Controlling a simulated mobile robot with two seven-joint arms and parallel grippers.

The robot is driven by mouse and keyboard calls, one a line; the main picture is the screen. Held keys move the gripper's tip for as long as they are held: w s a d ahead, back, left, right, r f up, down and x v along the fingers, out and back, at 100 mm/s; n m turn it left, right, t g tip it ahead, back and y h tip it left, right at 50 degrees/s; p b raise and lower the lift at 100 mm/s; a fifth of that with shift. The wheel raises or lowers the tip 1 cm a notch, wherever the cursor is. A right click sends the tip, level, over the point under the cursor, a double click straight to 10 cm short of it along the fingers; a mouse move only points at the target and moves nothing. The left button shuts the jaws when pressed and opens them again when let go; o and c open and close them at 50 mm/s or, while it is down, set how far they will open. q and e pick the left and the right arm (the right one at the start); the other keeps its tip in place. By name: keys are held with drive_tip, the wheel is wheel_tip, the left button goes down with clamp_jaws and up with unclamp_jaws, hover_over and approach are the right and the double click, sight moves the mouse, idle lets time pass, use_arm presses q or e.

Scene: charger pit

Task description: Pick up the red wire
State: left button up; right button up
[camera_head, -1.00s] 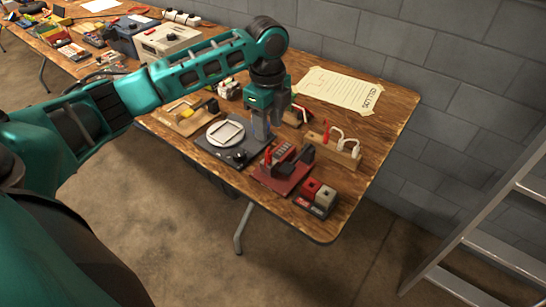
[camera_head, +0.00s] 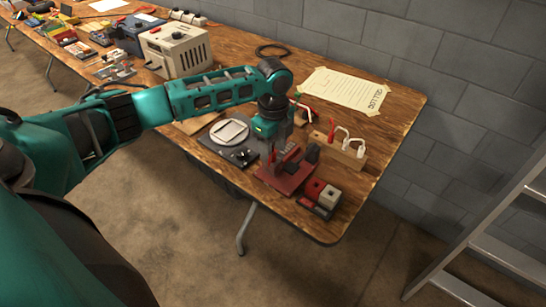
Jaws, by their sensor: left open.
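A wooden block (camera_head: 349,155) near the right end of the bench holds a thin upright red piece (camera_head: 331,128), which looks like the red wire, and white looped wires (camera_head: 344,134) beside it. Another red strip (camera_head: 304,108) lies behind my left wrist, partly hidden, and I cannot tell what it is. My left gripper (camera_head: 276,158) points down over the dark red base (camera_head: 288,181) with the device on it, left of the wooden block. It is open and apart from the upright red piece. My right gripper is out of view.
A black plate with a white round dish (camera_head: 229,132) sits left of the gripper. Red and grey blocks (camera_head: 321,192) stand near the front edge. A paper sheet (camera_head: 345,91) lies behind. A beige power box (camera_head: 177,48) stands further left. A ladder (camera_head: 490,243) leans at right.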

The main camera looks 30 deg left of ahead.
use_arm(q)
drive_tip(key=shift+f, duration=0.95)
clamp_jaws()
